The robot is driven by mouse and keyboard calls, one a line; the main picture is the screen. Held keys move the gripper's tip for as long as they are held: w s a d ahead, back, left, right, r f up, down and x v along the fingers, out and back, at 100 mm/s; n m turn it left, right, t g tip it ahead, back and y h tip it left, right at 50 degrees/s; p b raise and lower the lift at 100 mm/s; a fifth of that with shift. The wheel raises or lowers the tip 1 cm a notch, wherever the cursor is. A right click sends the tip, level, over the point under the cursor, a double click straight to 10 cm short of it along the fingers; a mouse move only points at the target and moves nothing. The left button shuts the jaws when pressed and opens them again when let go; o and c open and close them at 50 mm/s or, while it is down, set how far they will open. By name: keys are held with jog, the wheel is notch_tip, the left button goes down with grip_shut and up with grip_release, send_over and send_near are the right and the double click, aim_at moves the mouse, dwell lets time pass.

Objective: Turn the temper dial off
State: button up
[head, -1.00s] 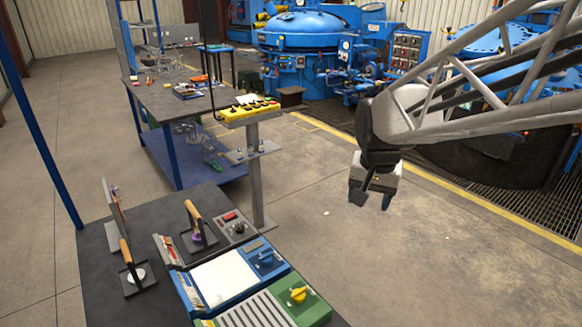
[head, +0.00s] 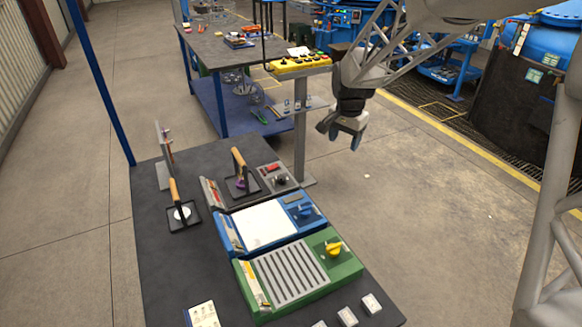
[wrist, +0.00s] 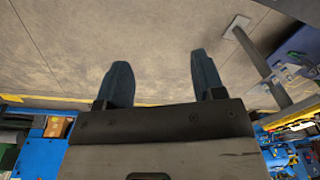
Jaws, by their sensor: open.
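Three control panels sit on the dark bench, and I cannot read which dial is the temper dial. The green panel (head: 340,268) at the front has a yellow dial (head: 334,249) at its right end. The blue panel (head: 292,228) behind it has a blue dial (head: 304,211). The grey panel (head: 290,186) at the back has a dark knob (head: 281,181) and a red part. My gripper (head: 347,142) hangs in the air beyond the bench's right side, apart from all the dials. In the wrist view, its two fingers (wrist: 159,70) are spread and empty over the floor.
Two stands with wooden handles (head: 175,190) (head: 238,158) are on the bench's left and back parts. A post with a yellow button box (head: 300,65) rises behind the bench, near my gripper. White blocks (head: 347,316) lie at the front edge. The floor to the right is open.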

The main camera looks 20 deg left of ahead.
jog(key=w+a+f+m, duration=0.1)
jog(key=w+a+f, duration=0.5)
jog(key=a+f, duration=0.4)
jog(key=m, duration=0.1)
send_over(281, 176)
jog(key=shift+g, duration=0.4)
notch_tip(281, 176, down, 10)
jog(key=shift+f, duration=0.1)
jog(key=shift+d+f, duration=0.1)
jog(key=shift+f, duration=3.7)
jog(key=c, duration=0.9)
jog(key=shift+c, duration=0.2)
